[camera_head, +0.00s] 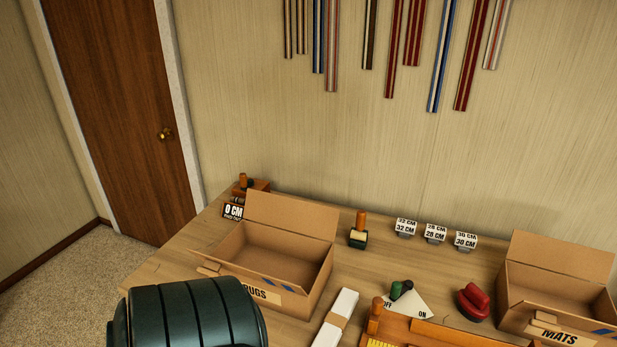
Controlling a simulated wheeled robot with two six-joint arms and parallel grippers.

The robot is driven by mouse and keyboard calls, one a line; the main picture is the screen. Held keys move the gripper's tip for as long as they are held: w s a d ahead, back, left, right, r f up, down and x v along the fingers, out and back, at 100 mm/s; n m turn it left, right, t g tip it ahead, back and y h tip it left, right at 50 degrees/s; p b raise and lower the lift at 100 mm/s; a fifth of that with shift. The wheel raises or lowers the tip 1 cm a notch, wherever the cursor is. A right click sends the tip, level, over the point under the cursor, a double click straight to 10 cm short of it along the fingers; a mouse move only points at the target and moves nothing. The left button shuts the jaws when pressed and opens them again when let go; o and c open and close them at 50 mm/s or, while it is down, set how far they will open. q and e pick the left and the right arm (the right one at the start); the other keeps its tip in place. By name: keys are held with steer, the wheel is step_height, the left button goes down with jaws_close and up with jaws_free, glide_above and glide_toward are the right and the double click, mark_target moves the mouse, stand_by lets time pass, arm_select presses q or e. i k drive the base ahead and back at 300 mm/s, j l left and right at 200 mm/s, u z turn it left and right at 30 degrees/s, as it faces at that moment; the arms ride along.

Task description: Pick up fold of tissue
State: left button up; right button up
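A long white folded strip (343,302), which looks like the fold of tissue, lies on the wooden table near the bottom middle of the head view. A tan band crosses it, and its near end reaches close to the bottom edge of the picture. It lies to the right of the open cardboard box labelled RUGS (318,284). Neither my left gripper nor my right gripper is in view.
An open MATS box (564,291) stands at the right. Between the boxes are a red-handled object (473,302), a white ON/OFF plate (408,304) and a wooden-handled stamp (359,231). Table (340,265) behind the strip is clear.

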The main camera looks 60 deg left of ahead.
mark_target(335, 322)
steer(key=i+j+u, duration=0.1)
steer(key=u, duration=0.35)
steer(key=i+u, duration=0.1)
steer(key=u, duration=0.35)
steer(key=i+u, duration=0.15)
steer(key=u, duration=0.35)
steer(key=i+u, duration=0.1)
steer(key=u, duration=0.35)
steer(key=z, duration=1.65)
steer(key=u, duration=1.65)
steer(key=l, duration=0.2)
steer(key=k, duration=0.05)
